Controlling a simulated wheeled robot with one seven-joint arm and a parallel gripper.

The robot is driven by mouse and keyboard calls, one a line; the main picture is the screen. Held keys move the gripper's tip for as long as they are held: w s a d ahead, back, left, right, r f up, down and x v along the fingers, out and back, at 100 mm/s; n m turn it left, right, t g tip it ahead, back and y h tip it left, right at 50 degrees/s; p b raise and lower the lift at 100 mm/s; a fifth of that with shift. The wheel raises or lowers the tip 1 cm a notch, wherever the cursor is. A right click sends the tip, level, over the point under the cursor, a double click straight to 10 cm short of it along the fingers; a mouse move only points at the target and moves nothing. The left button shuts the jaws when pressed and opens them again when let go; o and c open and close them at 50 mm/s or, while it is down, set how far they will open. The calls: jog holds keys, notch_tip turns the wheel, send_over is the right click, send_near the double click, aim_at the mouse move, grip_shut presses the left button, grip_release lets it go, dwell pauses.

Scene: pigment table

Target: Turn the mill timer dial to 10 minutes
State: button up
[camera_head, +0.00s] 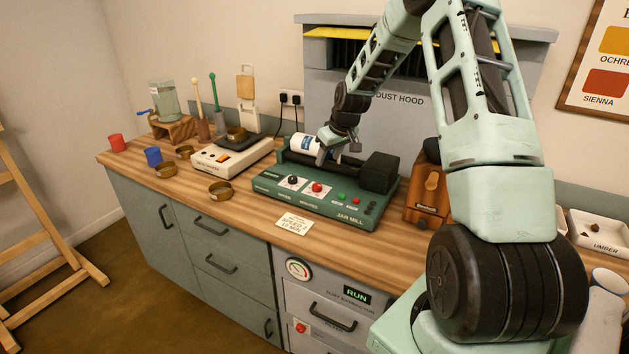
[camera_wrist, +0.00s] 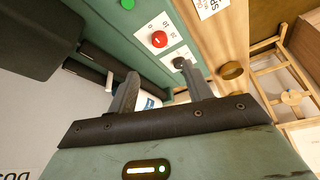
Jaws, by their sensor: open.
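The green jar mill (camera_head: 325,208) stands on the wooden counter. On its front face is a red knob (camera_head: 317,187) on a white scale plate; "MINUTES" appears to be lettered below it. The red knob also shows in the wrist view (camera_wrist: 160,40), with numbers around it; I cannot read its setting. A black knob (camera_head: 292,180) sits left of it on its own plate. My gripper (camera_head: 330,150) is above and behind the knobs, by the white jar (camera_head: 305,144). In the wrist view its fingers (camera_wrist: 163,88) are apart, with neither knob between them.
A small lettered card (camera_head: 294,223) lies in front of the mill. A scale (camera_head: 232,155) and brass dishes (camera_head: 220,190) stand to the left. An orange-brown box (camera_head: 427,195) stands close on the right. Green and red buttons are right of the red knob.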

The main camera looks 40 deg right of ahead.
aim_at(317, 185)
jog(key=p+x, duration=0.3)
jog(key=x, duration=1)
jog(key=shift+d+p, duration=0.1)
jog(key=shift+p, duration=0.25)
jog(key=shift+c, duration=0.2)
jog(key=c, duration=0.9)
